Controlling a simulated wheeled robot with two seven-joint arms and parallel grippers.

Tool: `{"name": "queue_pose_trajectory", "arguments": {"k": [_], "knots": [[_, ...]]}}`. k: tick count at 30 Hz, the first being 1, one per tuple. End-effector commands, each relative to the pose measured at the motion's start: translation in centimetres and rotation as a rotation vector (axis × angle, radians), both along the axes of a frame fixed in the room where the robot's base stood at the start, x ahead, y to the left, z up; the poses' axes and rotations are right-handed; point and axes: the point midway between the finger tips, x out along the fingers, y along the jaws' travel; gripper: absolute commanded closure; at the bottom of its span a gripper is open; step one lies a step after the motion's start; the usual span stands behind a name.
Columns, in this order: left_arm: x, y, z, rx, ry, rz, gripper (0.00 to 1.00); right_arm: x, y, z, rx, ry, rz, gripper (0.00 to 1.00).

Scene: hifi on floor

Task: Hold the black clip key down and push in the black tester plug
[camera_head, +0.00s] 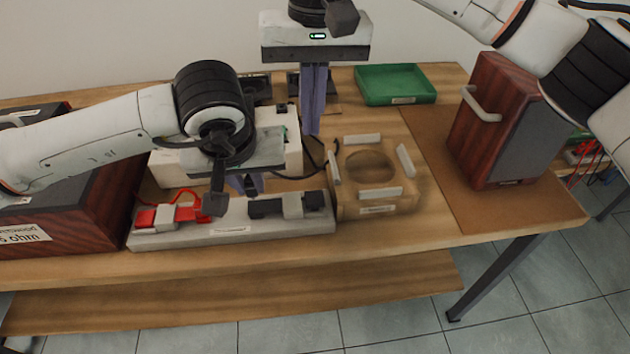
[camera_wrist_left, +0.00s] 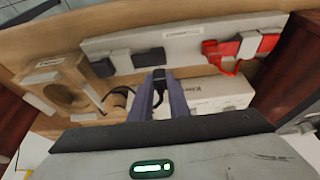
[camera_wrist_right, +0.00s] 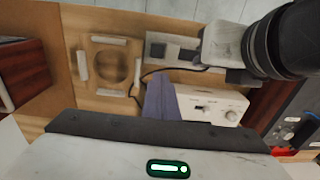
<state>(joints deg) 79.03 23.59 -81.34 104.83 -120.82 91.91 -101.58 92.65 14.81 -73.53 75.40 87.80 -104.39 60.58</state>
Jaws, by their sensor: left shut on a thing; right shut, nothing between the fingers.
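A grey strip (camera_head: 235,228) lies along the table's front, with red parts (camera_head: 146,217) at left and black parts (camera_head: 266,207) at right, each set around a grey block. The black clip key seems to be among the black parts, which show in the left wrist view (camera_wrist_left: 115,62); I cannot tell which part it is. My left gripper (camera_head: 248,186) is behind the strip, shut on a small black piece (camera_wrist_left: 158,76), apparently the black tester plug, trailing a black cable (camera_wrist_left: 122,91). My right gripper (camera_head: 311,132) is shut and empty, upright behind the strip's right end.
A white box (camera_head: 290,150) with knobs stands behind my left gripper. A wooden fixture (camera_head: 375,210) with a round hollow adjoins the strip's right end. A green tray (camera_head: 395,85) is behind. Wooden speakers (camera_head: 497,125) stand at both sides. A brown board lies at right.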

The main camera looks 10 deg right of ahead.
Motion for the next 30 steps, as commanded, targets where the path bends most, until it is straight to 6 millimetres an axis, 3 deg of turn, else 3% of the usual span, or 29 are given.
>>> {"name": "queue_pose_trajectory", "arguments": {"k": [4,17,30], "knots": [[0.0,0.0,0.0,0.0,0.0,0.0,1.0,-1.0,-0.5,-0.3,-0.043,0.032,-0.001,1.0],[0.0,0.0,0.0,0.0,0.0,0.0,1.0,-0.9,-0.5,-1.1,-0.042,0.031,-0.001,1.0],[0.0,0.0,0.0,0.0,0.0,0.0,1.0,-0.9,-0.5,-9.7,-0.042,0.032,0.0,1.0]]}}
